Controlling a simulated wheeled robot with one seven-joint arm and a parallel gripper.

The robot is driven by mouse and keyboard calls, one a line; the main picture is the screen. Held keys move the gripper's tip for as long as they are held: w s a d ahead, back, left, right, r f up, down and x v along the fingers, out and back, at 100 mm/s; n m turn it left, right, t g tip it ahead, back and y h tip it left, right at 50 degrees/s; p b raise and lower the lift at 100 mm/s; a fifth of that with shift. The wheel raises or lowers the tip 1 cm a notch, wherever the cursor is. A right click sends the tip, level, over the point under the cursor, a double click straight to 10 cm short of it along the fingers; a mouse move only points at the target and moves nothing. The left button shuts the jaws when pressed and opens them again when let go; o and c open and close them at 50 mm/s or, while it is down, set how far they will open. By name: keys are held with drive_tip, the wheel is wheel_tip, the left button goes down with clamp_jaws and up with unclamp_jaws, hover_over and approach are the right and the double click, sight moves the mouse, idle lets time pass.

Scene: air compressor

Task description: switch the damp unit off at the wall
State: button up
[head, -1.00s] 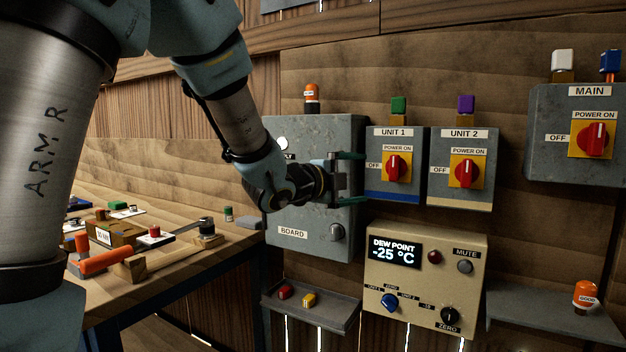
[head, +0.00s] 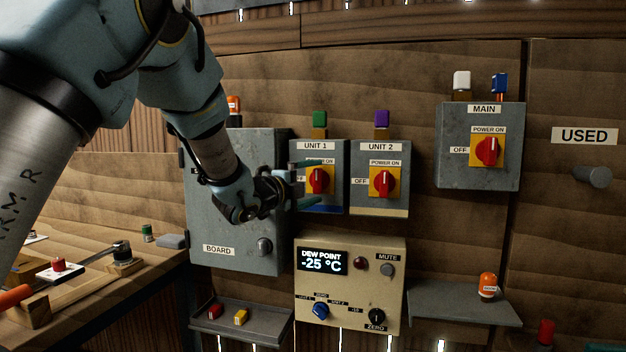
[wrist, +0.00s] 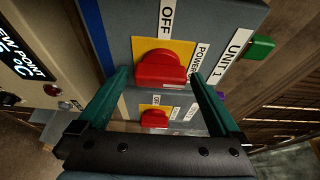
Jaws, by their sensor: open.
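The Unit 1 box (head: 318,150) is grey with a blue strip, a green block on top and a red switch knob (head: 319,181) on a yellow plate. The Unit 2 box (head: 366,148) beside it has a pale strip, a purple block and a red knob (head: 382,184) upright towards POWER ON. My gripper (head: 311,184) is open in front of Unit 1, partly covering its switch. In the wrist view its fingertips (wrist: 160,78) sit either side of the Unit 1 knob (wrist: 160,66); contact cannot be told. The dew point meter (head: 352,242) reads -25 °C.
The MAIN box (head: 509,145) hangs to the right. The grey BOARD cabinet (head: 228,215) is close behind my gripper on the left. Shelves stand below, the left one (head: 270,322) with small pieces, the right one (head: 450,300) with an orange lamp. A workbench (head: 75,325) is at lower left.

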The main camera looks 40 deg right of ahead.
drive_tip(key=shift+d, duration=0.1)
drive_tip(key=c, duration=1.2)
